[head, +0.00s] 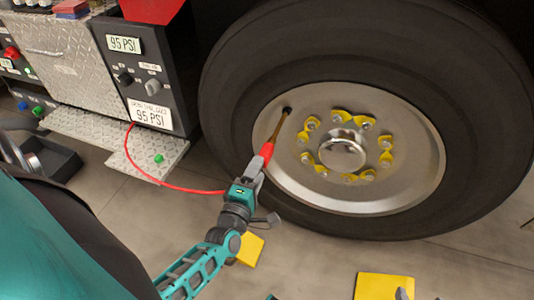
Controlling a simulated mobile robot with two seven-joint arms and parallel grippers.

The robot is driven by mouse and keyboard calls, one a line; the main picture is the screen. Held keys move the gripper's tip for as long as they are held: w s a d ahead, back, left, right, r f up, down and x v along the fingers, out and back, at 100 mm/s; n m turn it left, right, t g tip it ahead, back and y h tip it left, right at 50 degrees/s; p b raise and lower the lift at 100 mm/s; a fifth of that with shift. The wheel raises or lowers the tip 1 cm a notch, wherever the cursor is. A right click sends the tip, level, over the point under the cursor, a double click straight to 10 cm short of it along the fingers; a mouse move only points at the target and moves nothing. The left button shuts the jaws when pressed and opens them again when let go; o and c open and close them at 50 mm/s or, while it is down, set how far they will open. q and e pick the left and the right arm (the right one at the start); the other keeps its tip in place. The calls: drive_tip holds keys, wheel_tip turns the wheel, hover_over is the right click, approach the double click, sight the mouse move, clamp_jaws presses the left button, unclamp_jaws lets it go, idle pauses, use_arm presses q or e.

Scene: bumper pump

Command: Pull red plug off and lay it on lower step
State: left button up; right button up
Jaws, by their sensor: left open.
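The red plug (267,151) is at the lower end of a brass-coloured stem (278,126), which reaches up to a dark hole in the wheel rim. A thin red hose (180,188) runs from the control panel to the plug's gripper end. My left gripper (258,167) is open, its grey fingers at the plug's lower part; I cannot tell whether they touch it. The lower step (145,172) is a diamond-plate ledge at left, under the panel. A small green cap (158,158) lies on it. My right gripper is not clearly in view.
The big tyre (230,95) and its rim (290,180), with yellow nut markers, fill the right. The control panel (150,85) with 95 PSI labels stands above the step. Yellow pads (252,243) and (375,287) lie on the floor. A dark tray (55,160) is at left.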

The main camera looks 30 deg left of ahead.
sight(269, 144)
use_arm(q)
drive_tip(key=b+x, duration=0.2)
drive_tip(key=x, duration=0.5)
drive_tip(key=shift+w, duration=0.4)
drive_tip(key=shift+w+a+b, duration=0.15)
drive_tip(key=shift+w+b, duration=0.15)
drive_tip(key=shift+w, duration=0.15)
drive_tip(key=shift+r, duration=0.1)
drive_tip(key=shift+w+a+r, duration=0.1)
drive_tip(key=shift+w+r, duration=0.05)
drive_tip(key=shift+c, duration=0.4)
drive_tip(key=shift+r, duration=0.1)
clamp_jaws()
idle(0.4)
